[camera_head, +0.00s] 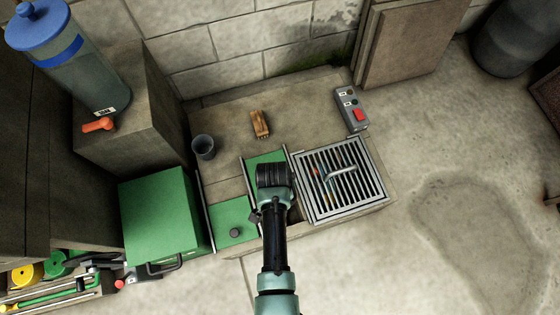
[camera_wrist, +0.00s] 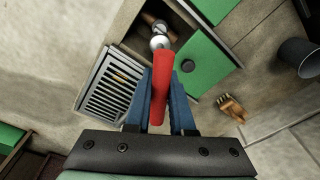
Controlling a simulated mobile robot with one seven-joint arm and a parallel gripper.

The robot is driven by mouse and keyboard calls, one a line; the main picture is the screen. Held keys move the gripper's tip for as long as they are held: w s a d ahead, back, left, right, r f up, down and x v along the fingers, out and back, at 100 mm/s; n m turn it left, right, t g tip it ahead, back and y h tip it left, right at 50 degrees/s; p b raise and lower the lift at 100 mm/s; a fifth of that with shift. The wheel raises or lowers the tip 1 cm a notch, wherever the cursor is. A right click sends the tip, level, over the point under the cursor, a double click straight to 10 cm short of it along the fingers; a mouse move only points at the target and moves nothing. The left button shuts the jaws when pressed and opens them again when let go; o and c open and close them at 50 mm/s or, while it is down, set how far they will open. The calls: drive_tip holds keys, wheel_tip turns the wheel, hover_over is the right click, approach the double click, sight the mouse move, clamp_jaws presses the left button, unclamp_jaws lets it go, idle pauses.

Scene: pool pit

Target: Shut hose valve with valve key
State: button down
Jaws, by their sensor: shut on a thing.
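In the wrist view, the blue fingers of my gripper (camera_wrist: 160,84) are shut on a red bar-shaped handle (camera_wrist: 163,66), which I take to be the valve key. The handle points toward an opening in the floor beside the green covers. A round silver metal part (camera_wrist: 160,42) shows just beyond its far end. I cannot tell whether it belongs to the key or to the valve, or whether they touch. A brownish pipe-like part (camera_wrist: 154,20) lies in the opening. In the head view, my wrist hides the fingers, the key and most of the opening.
A slatted grate with a handle (camera_head: 376,190) lies right of the opening. Green covers (camera_head: 218,212) lie left, one with a dark knob. A brush (camera_head: 260,122), a dark cup (camera_head: 203,147) and a control box with a red button (camera_head: 350,108) stand behind. A green box (camera_head: 160,215) stands left.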

drive_tip(key=shift+f+n, duration=0.15)
drive_tip(key=shift+n, duration=0.55)
drive_tip(key=shift+r+n+p, duration=0.3)
drive_tip(key=shift+n, duration=0.2)
drive_tip(key=n+p, duration=0.1)
drive_tip(key=n, duration=0.2)
drive_tip(key=shift+n+y, duration=0.3)
drive_tip(key=n+p, duration=0.1)
drive_tip(key=n, duration=0.3)
drive_tip(key=shift+d+n, duration=0.1)
drive_tip(key=shift+n, duration=0.3)
wheel_tip(320, 180, down, 4)
drive_tip(key=b, duration=0.3)
drive_tip(key=shift+r+n, duration=0.15)
drive_tip(key=shift+n, duration=0.15)
drive_tip(key=shift+f+b, duration=0.55)
drive_tip(key=shift+f, duration=0.35)
drive_tip(key=shift+f, duration=0.6)
drive_tip(key=shift+f+b, duration=0.15)
drive_tip(key=shift+b, duration=0.2)
